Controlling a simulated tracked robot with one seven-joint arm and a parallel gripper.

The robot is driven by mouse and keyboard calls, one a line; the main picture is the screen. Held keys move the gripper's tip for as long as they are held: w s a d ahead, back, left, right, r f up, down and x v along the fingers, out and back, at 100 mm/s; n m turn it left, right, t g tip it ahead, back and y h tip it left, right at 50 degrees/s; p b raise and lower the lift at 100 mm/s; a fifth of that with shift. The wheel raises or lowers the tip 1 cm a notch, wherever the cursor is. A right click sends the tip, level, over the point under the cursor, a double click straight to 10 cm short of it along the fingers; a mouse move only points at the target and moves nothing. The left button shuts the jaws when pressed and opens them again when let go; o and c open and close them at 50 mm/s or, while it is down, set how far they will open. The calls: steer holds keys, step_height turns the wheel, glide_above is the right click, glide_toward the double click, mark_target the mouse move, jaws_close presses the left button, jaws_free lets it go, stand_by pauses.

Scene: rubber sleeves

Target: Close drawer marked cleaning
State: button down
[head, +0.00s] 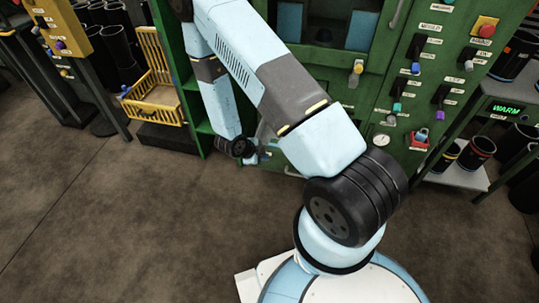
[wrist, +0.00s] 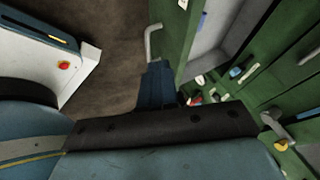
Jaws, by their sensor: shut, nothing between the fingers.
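In the wrist view my gripper (wrist: 157,70) is shut and empty, a dark blue shape pointing at a green drawer front (wrist: 176,35). A pale bent handle (wrist: 152,42) sticks out from that front, close to the fingertips; I cannot tell whether they touch. Behind the front is a grey interior (wrist: 208,42) with small red, white and blue things, so the drawer looks open. No readable cleaning mark shows. In the head view my gripper (head: 251,158) is low by the green cabinet's front, and my arm hides much of the drawer area.
The green cabinet (head: 400,100) carries several coloured knobs and a gauge (head: 381,140). A yellow basket (head: 155,85) stands at its left. A rack (head: 460,175) with black sleeves is at the right. The brown floor (head: 120,220) in front is clear.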

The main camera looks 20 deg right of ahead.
glide_toward(282, 157)
step_height(282, 157, down, 3)
steer(key=s, duration=0.3)
steer(key=shift+w+d+f, duration=0.1)
steer(key=shift+w+d, duration=0.3)
steer(key=shift+w, duration=0.25)
steer(key=shift+w+d, duration=0.35)
steer(key=shift+w, duration=0.3)
steer(key=shift+w+d+f, duration=0.1)
steer(key=shift+w+d, duration=0.3)
steer(key=shift+w, duration=0.25)
